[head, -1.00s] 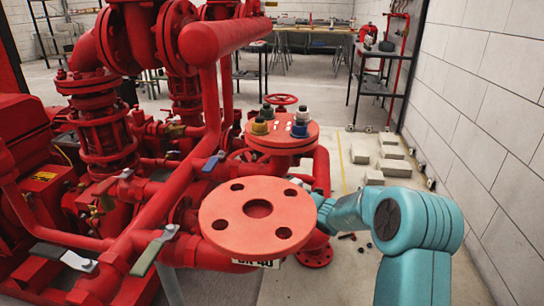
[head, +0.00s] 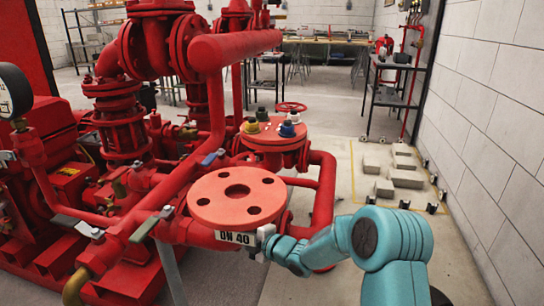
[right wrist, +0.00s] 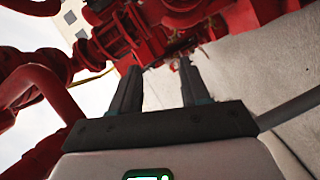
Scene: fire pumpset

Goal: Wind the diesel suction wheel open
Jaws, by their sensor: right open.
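A small red handwheel (head: 291,107) lies flat behind the bolted red flange with coloured caps (head: 274,135). Another red wheel rim (head: 245,158) shows partly behind the pipes. I cannot tell which one is the diesel suction wheel. My right arm comes in from the lower right. Its gripper end is by the white DN 40 label (head: 235,238), below the large round flange (head: 238,197), and its fingers are mostly hidden there. In the right wrist view, my right gripper (right wrist: 158,78) is open and empty, its two dark fingers pointing at red pipework. My left gripper is not in view.
Red pipes and valves with lever handles (head: 150,226) crowd the left and middle. A pressure gauge (head: 14,90) stands at far left. Pale blocks (head: 405,179) lie on the floor by the white wall (head: 500,120).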

